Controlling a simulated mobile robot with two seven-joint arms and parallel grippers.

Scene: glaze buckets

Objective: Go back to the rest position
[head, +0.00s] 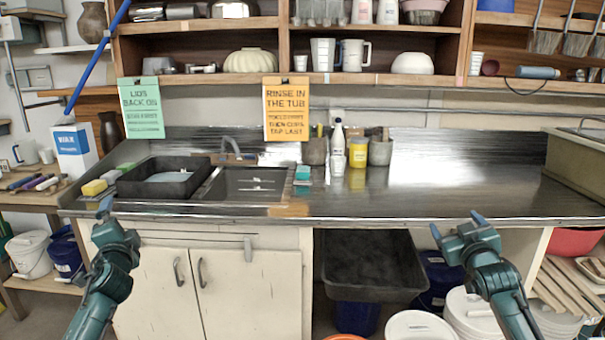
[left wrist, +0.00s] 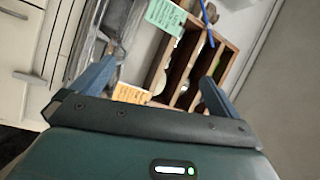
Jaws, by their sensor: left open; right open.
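My left gripper (head: 106,209) is in front of the counter's left end in the head view, empty. In the left wrist view its two blue fingers (left wrist: 150,88) are spread apart with nothing between them. My right gripper (head: 457,226) is in front of the counter's right half, with its blue fingers apart and nothing held. Both grippers are clear of the steel counter (head: 440,195) and touch nothing that I can see.
A sink (head: 250,183) and a black tub (head: 165,180) are at the counter's left. Bottles and a yellow container (head: 358,152) stand mid-back. Below are a dark bin (head: 372,262) and white buckets (head: 420,327). The counter's right half is mostly clear.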

